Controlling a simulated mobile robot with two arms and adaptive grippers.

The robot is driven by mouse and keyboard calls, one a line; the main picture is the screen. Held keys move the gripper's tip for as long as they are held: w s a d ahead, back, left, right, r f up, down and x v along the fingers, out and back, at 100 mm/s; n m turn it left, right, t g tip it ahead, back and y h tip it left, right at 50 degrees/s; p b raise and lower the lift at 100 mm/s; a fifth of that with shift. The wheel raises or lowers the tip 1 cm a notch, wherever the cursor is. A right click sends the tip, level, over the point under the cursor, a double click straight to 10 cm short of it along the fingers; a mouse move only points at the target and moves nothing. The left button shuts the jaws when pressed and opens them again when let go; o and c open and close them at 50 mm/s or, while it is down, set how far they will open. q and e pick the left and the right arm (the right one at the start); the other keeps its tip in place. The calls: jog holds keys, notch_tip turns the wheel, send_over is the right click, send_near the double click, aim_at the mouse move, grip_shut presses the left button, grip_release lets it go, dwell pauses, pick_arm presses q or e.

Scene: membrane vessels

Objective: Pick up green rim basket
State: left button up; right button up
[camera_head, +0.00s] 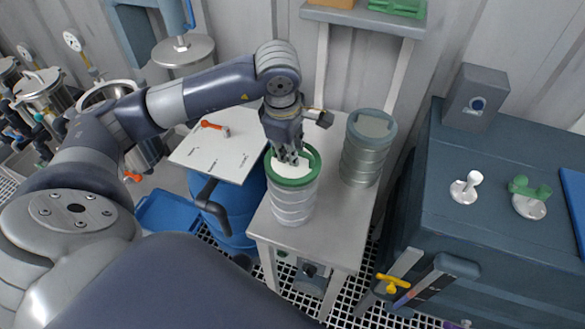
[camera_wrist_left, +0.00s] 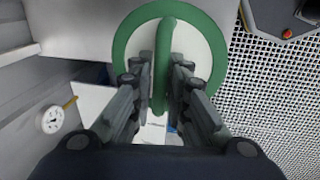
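The green rim basket (camera_head: 293,204) stands on the small grey table (camera_head: 336,236), a pale ribbed cylinder with a green ring on top. My left gripper (camera_head: 291,158) points down onto its top from above and hides part of the rim. In the left wrist view the green rim (camera_wrist_left: 125,38) surrounds a white inside, with a green handle bar (camera_wrist_left: 165,50) across the middle. The fingers of my left gripper (camera_wrist_left: 162,68) lie close along both sides of this bar and look shut on it. The basket looks upright. My right gripper is not in view.
A grey-rimmed vessel (camera_head: 368,148) stands close to the right of the basket. A white board (camera_head: 218,147) with an orange-handled tool lies to the left, over a blue barrel (camera_head: 240,210). A shelf (camera_head: 372,20) hangs behind. A dark cabinet (camera_head: 480,230) is at right.

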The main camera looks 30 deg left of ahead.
pick_arm(q)
jog(key=shift+d, duration=0.1)
grip_shut()
